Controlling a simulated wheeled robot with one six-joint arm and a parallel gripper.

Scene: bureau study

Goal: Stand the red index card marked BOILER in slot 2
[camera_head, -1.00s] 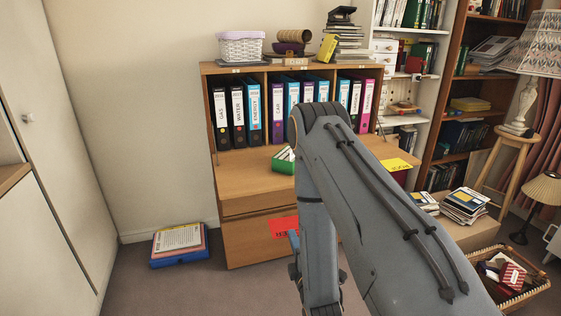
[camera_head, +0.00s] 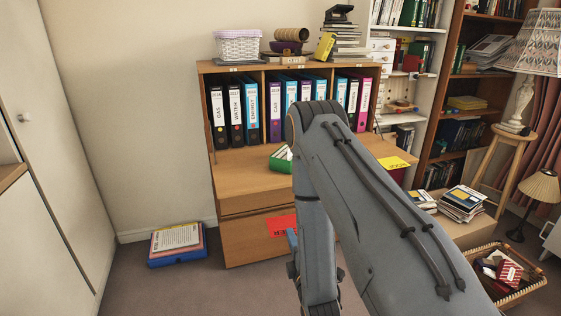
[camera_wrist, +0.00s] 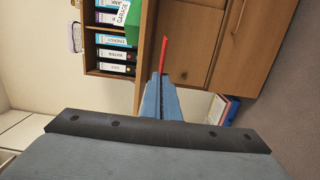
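The red index card (camera_head: 281,226) shows in the head view in front of the bureau's lower drawer front. Its lettering is too small to read. My gripper (camera_head: 292,238), mostly hidden behind my arm, is at its right edge. In the wrist view the card (camera_wrist: 165,50) is seen nearly edge-on, standing out from between my blue fingertips (camera_wrist: 160,78), which are shut on it. The bureau (camera_head: 234,178) has an upper row of compartments with small labels too small to read, so I cannot tell which is slot 2. My arm hides part of that row.
A green box (camera_head: 279,165) with white cards stands on the bureau's desk top. A yellow card (camera_head: 395,162) lies to the right. Binders (camera_head: 251,112) fill the compartments.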

